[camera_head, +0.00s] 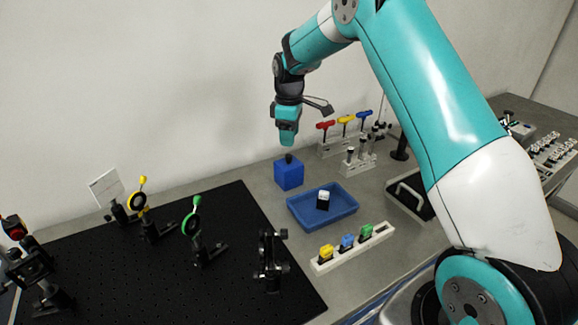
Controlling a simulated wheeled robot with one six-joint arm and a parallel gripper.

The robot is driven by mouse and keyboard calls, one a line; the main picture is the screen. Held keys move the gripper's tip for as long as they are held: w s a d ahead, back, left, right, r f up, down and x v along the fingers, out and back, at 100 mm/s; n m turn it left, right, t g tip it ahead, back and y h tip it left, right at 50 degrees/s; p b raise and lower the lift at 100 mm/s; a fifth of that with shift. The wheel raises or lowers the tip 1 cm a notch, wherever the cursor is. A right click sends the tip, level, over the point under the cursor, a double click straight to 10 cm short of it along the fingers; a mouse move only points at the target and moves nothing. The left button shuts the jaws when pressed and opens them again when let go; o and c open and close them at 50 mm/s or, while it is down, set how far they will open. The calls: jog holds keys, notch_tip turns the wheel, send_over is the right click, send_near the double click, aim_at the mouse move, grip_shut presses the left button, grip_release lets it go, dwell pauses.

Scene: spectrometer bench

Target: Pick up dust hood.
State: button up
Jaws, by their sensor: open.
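The dust hood appears to be the blue box (289,175) with a black knob on top, standing upright on the grey bench just right of the black board. My gripper (287,138) points down above the knob, with a small gap showing between fingertips and knob. It is open and empty. From this side the fingers overlap, so the space between them is hidden.
A blue tray (342,213) holding a small black-and-white piece lies just in front. A white rack (352,249) with yellow, blue and green pieces is nearer. Coloured-handled tools (345,120) stand behind right. The black board (150,275) carries several optical mounts.

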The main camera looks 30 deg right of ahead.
aim_at(289, 155)
jog(key=shift+w+a+f+p, duration=0.1)
jog(key=shift+f+p, duration=1.65)
jog(key=shift+f, duration=2)
grip_shut()
